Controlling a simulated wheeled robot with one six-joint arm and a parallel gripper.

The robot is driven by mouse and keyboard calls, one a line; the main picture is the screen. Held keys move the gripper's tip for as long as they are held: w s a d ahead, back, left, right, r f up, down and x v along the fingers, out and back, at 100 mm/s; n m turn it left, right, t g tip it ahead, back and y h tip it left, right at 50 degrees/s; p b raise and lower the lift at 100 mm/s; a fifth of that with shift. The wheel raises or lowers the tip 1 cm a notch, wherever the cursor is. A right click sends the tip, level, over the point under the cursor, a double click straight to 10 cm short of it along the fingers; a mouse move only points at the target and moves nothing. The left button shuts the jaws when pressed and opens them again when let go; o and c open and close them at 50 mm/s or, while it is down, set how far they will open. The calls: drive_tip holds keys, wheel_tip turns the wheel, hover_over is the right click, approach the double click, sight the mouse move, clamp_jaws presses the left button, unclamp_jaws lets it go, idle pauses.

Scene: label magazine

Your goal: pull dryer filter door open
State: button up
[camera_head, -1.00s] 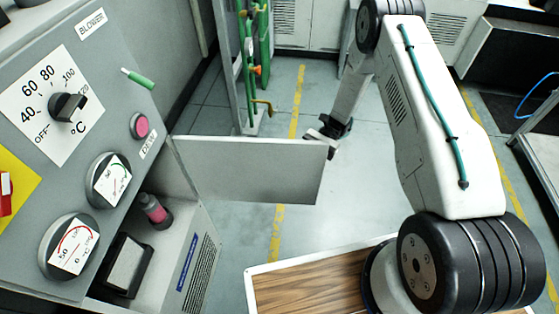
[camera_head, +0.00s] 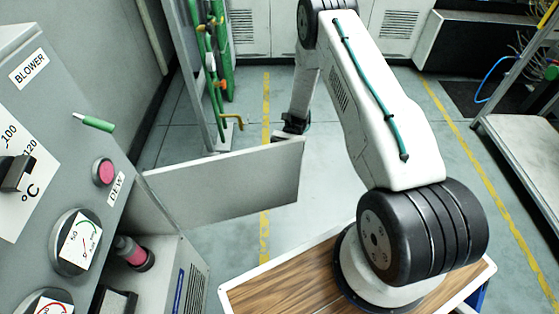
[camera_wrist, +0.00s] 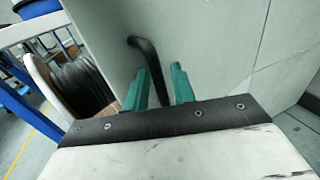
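The dryer filter door (camera_head: 225,187) is a flat pale grey panel. In the head view it stands swung out from the cabinet's side, with the opening beside it exposed. My gripper (camera_head: 292,128) is at the door's far free edge, small and partly hidden there. In the wrist view the grey door face (camera_wrist: 205,40) fills the upper middle. A black bent handle (camera_wrist: 147,55) stands out from it and runs between the teal fingers of my gripper (camera_wrist: 163,82).
The cabinet's control panel (camera_head: 50,130), with knob, gauges and pink button, is at the left. Green pipes (camera_head: 217,75) stand behind the door. A metal table (camera_head: 530,150) is at the right. The floor (camera_head: 345,165) between is clear.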

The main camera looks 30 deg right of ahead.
drive_tip(key=v, duration=0.8)
drive_tip(key=shift+r, duration=0.1)
idle(0.5)
drive_tip(key=s+a+r+n+t+h, duration=0.2)
drive_tip(key=s+r+t+h, duration=0.15)
drive_tip(key=r, duration=1.15)
drive_tip(key=s+a+r+n+t+h, duration=0.2)
drive_tip(key=s+r+n+h, duration=0.15)
drive_tip(key=r, duration=1.15)
drive_tip(key=s+r+n+t+h, duration=0.1)
drive_tip(key=s+r+t, duration=0.3)
drive_tip(key=s, duration=0.6)
drive_tip(key=s+a+r+n+t+h, duration=0.1)
drive_tip(key=s+r+t+h, duration=0.3)
drive_tip(key=s, duration=0.6)
drive_tip(key=shift+s+a+n+t+h, duration=0.2)
drive_tip(key=shift+s+n+t+h, duration=0.1)
drive_tip(key=shift+n+t, duration=0.25)
